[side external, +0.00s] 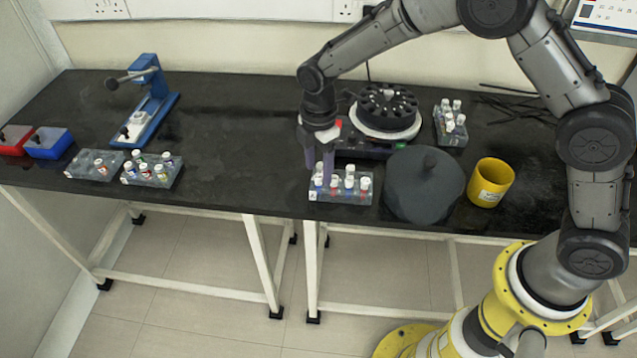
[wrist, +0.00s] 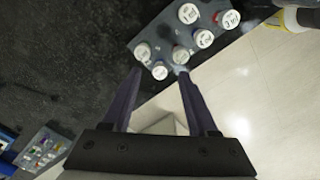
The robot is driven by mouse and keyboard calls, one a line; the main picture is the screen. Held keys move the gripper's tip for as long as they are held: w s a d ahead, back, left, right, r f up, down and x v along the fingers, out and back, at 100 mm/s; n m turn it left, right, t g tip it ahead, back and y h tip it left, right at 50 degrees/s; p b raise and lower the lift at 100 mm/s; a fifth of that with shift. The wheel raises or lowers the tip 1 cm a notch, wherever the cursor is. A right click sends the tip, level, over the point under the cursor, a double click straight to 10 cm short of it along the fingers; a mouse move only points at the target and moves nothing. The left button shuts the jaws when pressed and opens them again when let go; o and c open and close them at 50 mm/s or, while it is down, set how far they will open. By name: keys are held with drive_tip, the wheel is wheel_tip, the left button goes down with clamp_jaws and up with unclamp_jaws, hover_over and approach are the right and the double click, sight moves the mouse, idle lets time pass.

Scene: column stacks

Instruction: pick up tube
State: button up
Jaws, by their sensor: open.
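Several small tubes with white caps stand in a clear rack (side external: 357,196) at the front edge of the bench. One capped tube (side external: 350,170) stands near the rack's middle. My gripper (side external: 322,178) is above the rack's left end, fingers pointing down and apart. In the wrist view the gripper (wrist: 158,72) has its two fingers spread, with tips close to two tubes, a left one (wrist: 142,52) and a right one (wrist: 180,55). A third tube (wrist: 160,71) shows between the fingertips. I cannot tell whether the fingers touch any tube.
A black centrifuge (side external: 386,108) stands behind the rack, and its dark round lid (side external: 423,185) lies to the right. A yellow mug (side external: 491,182) is farther right. Other tube racks stand at the left (side external: 150,172) and back right (side external: 451,124).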

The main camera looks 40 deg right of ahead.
sight(319, 185)
drive_tip(key=shift+f, duration=1.15)
clamp_jaws()
